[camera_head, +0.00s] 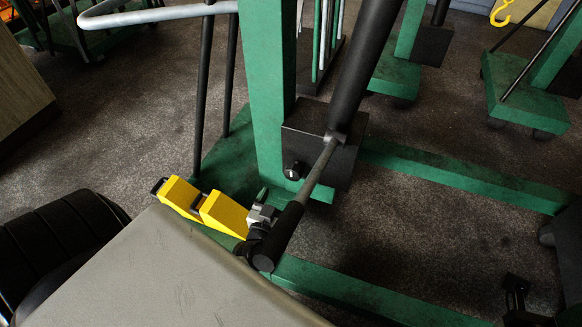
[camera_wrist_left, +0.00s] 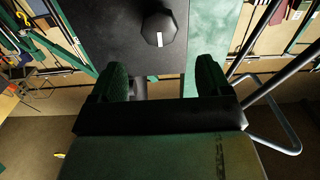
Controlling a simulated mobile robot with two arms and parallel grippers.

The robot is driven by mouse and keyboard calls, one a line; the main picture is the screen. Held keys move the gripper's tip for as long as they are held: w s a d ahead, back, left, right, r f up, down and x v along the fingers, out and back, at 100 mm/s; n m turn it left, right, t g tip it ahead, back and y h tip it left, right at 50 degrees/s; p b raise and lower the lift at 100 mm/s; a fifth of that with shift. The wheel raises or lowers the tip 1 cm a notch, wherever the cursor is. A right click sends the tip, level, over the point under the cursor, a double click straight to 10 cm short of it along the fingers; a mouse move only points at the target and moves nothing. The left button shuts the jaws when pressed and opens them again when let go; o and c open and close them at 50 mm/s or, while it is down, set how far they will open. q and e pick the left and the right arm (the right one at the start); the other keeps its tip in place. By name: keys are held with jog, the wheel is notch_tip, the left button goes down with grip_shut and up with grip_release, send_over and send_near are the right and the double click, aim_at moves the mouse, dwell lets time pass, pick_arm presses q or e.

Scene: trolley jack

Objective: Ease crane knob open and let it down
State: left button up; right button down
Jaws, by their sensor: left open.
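The black knob (camera_head: 293,170) sits on the face of the dark pump block (camera_head: 335,150) at the foot of the green crane post. In the left wrist view the knob (camera_wrist_left: 160,28) is eight-sided with a white mark. My left gripper (camera_head: 267,198) is just below and left of the knob in the head view, partly hidden by the handle grip. In the wrist view its two green-tinted fingers (camera_wrist_left: 162,72) stand apart with nothing between them. The knob appears beyond the fingertips, roughly centred between them and not gripped.
The pump handle (camera_head: 315,175) slants down past my left gripper and ends in a thick black grip (camera_head: 279,237). Green crane legs (camera_head: 465,182) run along the dark floor. Other green stands (camera_head: 525,103) are at the back right. Open floor lies at the left.

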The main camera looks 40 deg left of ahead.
aim_at(291, 175)
pick_arm(q)
jog(key=b+x, duration=0.3)
jog(key=x, duration=0.7)
jog(key=shift+w, duration=0.3)
jog(key=c, duration=0.9)
